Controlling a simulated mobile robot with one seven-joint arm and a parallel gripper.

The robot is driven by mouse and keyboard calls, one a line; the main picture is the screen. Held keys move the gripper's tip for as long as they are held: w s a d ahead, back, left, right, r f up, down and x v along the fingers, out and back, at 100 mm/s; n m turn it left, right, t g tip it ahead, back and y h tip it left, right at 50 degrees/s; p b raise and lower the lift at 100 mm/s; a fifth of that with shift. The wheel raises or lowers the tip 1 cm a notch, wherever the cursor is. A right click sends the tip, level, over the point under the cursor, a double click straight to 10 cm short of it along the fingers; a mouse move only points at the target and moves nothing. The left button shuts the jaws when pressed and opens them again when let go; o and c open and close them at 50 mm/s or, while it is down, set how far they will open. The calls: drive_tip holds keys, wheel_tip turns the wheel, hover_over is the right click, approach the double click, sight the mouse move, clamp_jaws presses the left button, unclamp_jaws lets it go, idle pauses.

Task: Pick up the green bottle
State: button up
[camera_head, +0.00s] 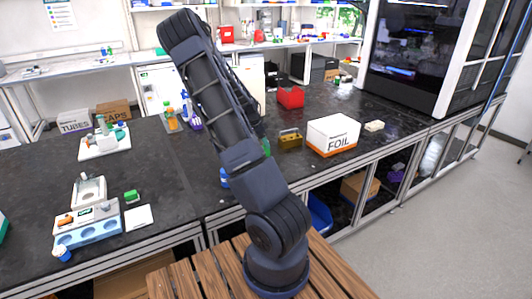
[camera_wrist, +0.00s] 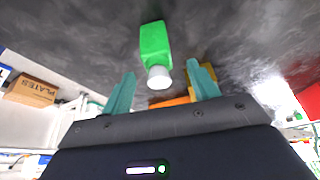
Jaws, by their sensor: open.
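The green bottle (camera_wrist: 155,44) with a white cap shows in the wrist view on the dark bench top, just beyond the gap between my fingers. Its cap points toward my gripper. My gripper (camera_wrist: 161,70) is open, with one teal finger on each side of the cap's line and nothing visibly held. I cannot tell how far the bottle is from the fingertips. In the head view, a green patch (camera_head: 266,147) beside my arm appears to be the bottle, mostly hidden by the arm. My gripper is hidden there too.
A yellow box (camera_head: 290,138) stands close to the bottle's right, with a white FOIL box (camera_head: 333,135) further right. A red bin (camera_head: 290,97) stands behind. Several bottles (camera_head: 171,117) stand left of my arm. A blue-capped item (camera_head: 224,177) is near the bench's front edge.

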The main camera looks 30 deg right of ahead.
drive_tip(key=shift+a+x, duration=0.15)
drive_tip(key=shift+x, duration=1.25)
drive_tip(key=shift+a+x, duration=0.15)
drive_tip(key=shift+x, duration=1.25)
drive_tip(key=shift+f, duration=0.1)
drive_tip(key=c, duration=1.1)
